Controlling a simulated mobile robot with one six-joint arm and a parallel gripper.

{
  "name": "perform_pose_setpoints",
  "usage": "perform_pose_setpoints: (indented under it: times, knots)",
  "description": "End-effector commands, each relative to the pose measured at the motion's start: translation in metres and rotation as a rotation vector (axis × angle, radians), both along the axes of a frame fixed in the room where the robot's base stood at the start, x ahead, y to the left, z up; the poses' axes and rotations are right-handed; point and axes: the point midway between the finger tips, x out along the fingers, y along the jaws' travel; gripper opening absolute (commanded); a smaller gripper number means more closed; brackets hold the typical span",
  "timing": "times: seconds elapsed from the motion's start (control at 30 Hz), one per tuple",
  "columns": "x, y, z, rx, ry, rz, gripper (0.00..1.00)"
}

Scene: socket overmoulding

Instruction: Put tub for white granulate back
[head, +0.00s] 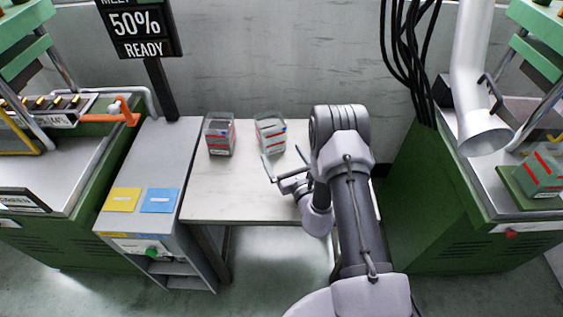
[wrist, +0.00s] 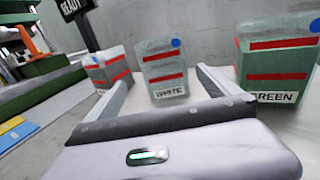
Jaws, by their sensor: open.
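The tub labelled WHITE (wrist: 166,76) is a clear box with red bands and a blue dot. It stands upright at the back of the pale table (head: 225,205); in the head view it is the tub (head: 270,132) just beyond my gripper (head: 282,155). In the wrist view my gripper (wrist: 161,75) is open and empty, its two fingers spread, with the white tub seen in the gap ahead of the fingertips. No contact with the tub shows.
Another red-banded tub (head: 221,136) stands to the left. A tub labelled GREEN (wrist: 275,65) stands to the right, hidden behind my arm in the head view. A further tub (head: 543,175) sits on the right machine. The table's left front is clear.

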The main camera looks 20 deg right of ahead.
Motion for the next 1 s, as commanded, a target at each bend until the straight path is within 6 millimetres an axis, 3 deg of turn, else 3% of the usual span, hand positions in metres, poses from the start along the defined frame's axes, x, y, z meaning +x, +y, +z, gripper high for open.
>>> perform_pose_setpoints:
  times: [0.07,0.17,0.2,0.27,0.3,0.37,0.4,0.47,0.5,0.6,0.7,0.8,1.0]
  knots:
    - [0.008,0.023,0.035,-0.005,-0.035,0.100,1.00]
    - [0.002,0.097,0.126,-0.055,-0.110,0.409,1.00]
    - [-0.016,0.134,0.167,-0.106,-0.139,0.572,1.00]
    - [-0.063,0.184,0.221,-0.232,-0.174,0.827,1.00]
    - [-0.106,0.210,0.248,-0.352,-0.191,0.994,1.00]
    - [-0.173,0.231,0.269,-0.575,-0.199,1.210,1.00]
    - [-0.215,0.233,0.274,-0.749,-0.197,1.326,1.00]
    - [-0.269,0.219,0.271,-1.044,-0.184,1.450,1.00]
    - [-0.296,0.202,0.266,-1.249,-0.168,1.495,1.00]
    - [-0.331,0.149,0.261,-1.725,-0.119,1.491,1.00]
    - [-0.340,0.106,0.268,-2.063,-0.078,1.403,1.00]
    - [-0.342,0.084,0.275,-2.234,-0.053,1.333,1.00]
    - [-0.342,0.078,0.278,-2.278,-0.044,1.313,1.00]
